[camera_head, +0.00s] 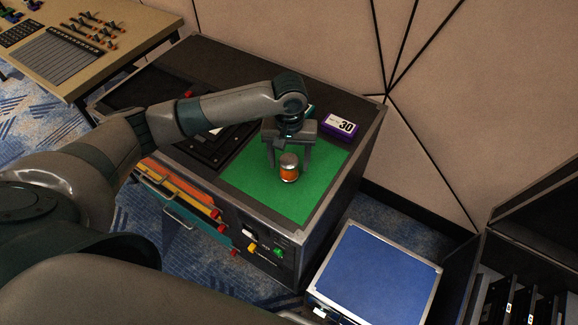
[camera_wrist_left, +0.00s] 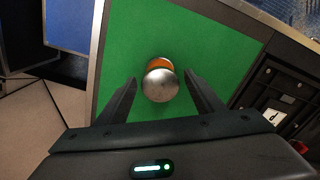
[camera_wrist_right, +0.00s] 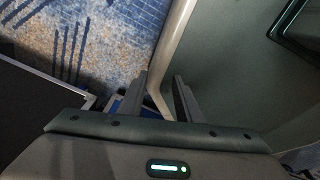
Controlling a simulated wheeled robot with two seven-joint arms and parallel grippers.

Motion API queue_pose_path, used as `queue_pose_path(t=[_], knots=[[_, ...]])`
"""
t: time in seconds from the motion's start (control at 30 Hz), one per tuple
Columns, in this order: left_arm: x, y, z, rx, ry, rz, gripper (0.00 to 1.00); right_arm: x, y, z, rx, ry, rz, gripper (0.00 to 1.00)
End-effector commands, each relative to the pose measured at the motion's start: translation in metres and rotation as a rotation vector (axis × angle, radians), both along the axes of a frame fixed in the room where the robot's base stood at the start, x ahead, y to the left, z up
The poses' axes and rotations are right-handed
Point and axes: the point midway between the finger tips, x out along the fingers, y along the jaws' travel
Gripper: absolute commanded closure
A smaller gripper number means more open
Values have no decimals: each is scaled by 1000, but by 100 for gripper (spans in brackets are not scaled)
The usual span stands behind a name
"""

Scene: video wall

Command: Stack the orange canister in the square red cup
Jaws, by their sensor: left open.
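The orange canister (camera_head: 289,173), with a silver lid, stands upright on a green mat (camera_head: 309,202) on top of a black case. My left gripper (camera_head: 288,166) is open, pointing down, with a finger on either side of the canister. In the left wrist view, the canister (camera_wrist_left: 160,84) lies between the fingertips with green showing on both sides, so it is not gripped. I cannot make out the square red cup in any view. My right gripper (camera_wrist_right: 159,77) has its fingers apart with nothing between them, over the floor side.
A purple box marked 30 (camera_head: 341,127) stands at the mat's far edge, right of my left gripper. A blue-topped case (camera_head: 375,271) stands lower at the right. A control desk (camera_head: 75,45) is at the back left. The mat around the canister is mostly clear.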

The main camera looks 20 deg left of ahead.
Motion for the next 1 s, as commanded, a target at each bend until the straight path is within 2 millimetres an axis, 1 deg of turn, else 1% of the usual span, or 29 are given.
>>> queue_pose_path(t=[0.3, 0.4, 0.5, 0.6, 0.77, 1.0], knots=[[1, 0, 56, -1, -3, -2, 39, 0, 0, -11, 0, -1, 0, 69], [0, -1, 70, -2, -2, -2, 39, 1, 0, -12, 0, -2, 0, 69], [1, 0, 79, -1, -1, 0, 39, 6, 2, -12, 4, -16, 1, 69], [0, 0, 84, 0, 1, 0, 39, 13, 4, -11, 9, -31, 3, 69], [0, 0, 86, 0, 1, -1, 39, 20, 6, -10, 11, -44, 4, 69], [0, 0, 86, 0, 1, -1, 39, 18, 6, -10, 10, -40, 4, 69]])
